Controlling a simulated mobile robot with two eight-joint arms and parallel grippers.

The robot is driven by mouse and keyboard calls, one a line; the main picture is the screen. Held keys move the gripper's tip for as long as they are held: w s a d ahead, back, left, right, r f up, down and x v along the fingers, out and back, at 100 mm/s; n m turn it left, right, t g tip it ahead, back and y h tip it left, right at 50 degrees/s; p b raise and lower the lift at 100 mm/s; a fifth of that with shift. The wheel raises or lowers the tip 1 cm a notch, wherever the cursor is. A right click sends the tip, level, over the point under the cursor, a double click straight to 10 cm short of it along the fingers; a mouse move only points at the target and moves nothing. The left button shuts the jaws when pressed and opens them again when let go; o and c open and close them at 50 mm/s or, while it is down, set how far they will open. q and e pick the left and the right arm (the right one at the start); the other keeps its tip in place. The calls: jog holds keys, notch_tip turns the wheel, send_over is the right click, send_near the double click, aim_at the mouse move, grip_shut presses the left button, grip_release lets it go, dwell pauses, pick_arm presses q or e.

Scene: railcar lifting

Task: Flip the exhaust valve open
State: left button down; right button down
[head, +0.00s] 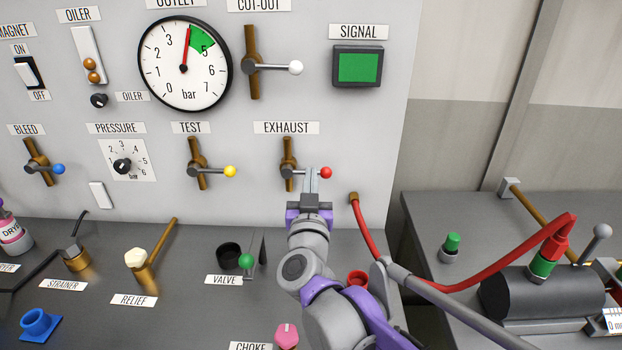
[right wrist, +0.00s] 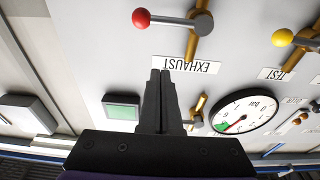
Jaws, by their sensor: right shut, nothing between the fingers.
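The exhaust valve (head: 288,165) is a brown upright pipe piece on the grey panel, under the EXHAUST label (head: 286,128). Its grey lever lies level across the pipe and ends in a red knob (head: 326,172) at the right. My right gripper (head: 312,174) is shut and empty in front of the panel, overlapping the lever just left of the knob in the head view. In the upside-down right wrist view, the shut fingers (right wrist: 160,72) point toward the EXHAUST label, with a visible gap to the red knob (right wrist: 140,18). My left gripper is not in view.
The test valve's yellow knob (head: 230,171) is to the left. The cut-out valve's white knob (head: 296,68) and the gauge (head: 185,63) are above. A red hose (head: 365,235) hangs to the right. The bench below holds a green-knobbed valve (head: 246,261) and a red cup (head: 357,278).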

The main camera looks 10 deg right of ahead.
jog(key=w+d+f, duration=0.2)
jog(key=w+f, duration=0.1)
jog(key=w, duration=0.4)
jog(key=shift+f+m, duration=0.3)
jog(key=shift+m, duration=0.6)
dwell(0.3)
jog(key=a+f+m+g+h, duration=0.1)
jog(key=a+f+m, duration=0.1)
jog(key=m, duration=0.6)
jog(key=w+a+f+m+g+h, duration=0.1)
jog(key=a+f+m, duration=0.1)
jog(key=f+m, duration=0.3)
jog(key=m, duration=0.3)
jog(key=shift+m, duration=0.4)
jog(key=shift+w+a, duration=0.15)
